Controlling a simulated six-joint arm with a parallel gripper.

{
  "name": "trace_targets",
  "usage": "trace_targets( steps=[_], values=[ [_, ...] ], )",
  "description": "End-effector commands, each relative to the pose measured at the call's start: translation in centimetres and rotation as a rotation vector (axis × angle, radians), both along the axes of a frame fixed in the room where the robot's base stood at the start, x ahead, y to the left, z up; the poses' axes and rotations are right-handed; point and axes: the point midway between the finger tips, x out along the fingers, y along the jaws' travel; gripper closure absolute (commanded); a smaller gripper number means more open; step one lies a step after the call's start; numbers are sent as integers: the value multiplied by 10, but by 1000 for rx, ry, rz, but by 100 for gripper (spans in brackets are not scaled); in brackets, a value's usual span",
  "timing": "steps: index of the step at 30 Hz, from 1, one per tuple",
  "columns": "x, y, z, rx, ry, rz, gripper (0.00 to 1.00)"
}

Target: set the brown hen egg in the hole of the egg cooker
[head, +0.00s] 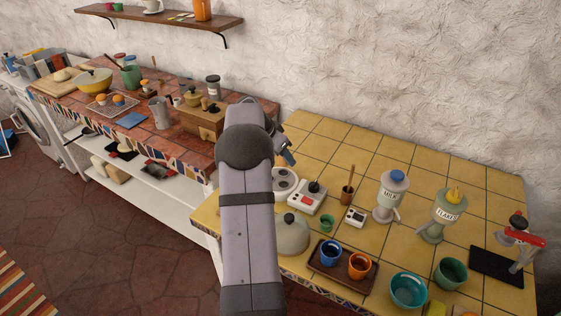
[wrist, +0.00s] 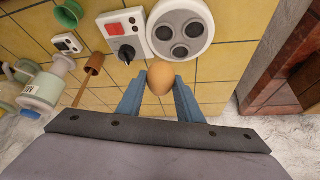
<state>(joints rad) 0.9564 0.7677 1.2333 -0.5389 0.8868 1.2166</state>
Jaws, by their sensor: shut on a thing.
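The brown hen egg (wrist: 161,78) is held between the two blue fingers of my gripper (wrist: 160,92) in the wrist view. The egg cooker (wrist: 206,44) is a round white body with three dark holes in its top, and no egg shows in them. In the wrist view the egg appears just below the cooker's rim, not over a hole; its height above the counter is hard to tell. In the head view my gripper (head: 287,156) is beyond the cooker (head: 281,194), and my arm hides part of the cooker and most of the egg.
A white box with a red switch and black knob (head: 306,198) stands right beside the cooker.

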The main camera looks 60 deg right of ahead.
Motion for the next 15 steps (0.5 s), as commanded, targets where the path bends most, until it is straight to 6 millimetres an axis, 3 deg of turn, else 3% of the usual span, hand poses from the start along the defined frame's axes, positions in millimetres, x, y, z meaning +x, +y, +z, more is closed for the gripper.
trace_targets(
  steps=[15],
  values=[
    [-1, 2, -10, 0, 0, -16, 80]
  ],
)
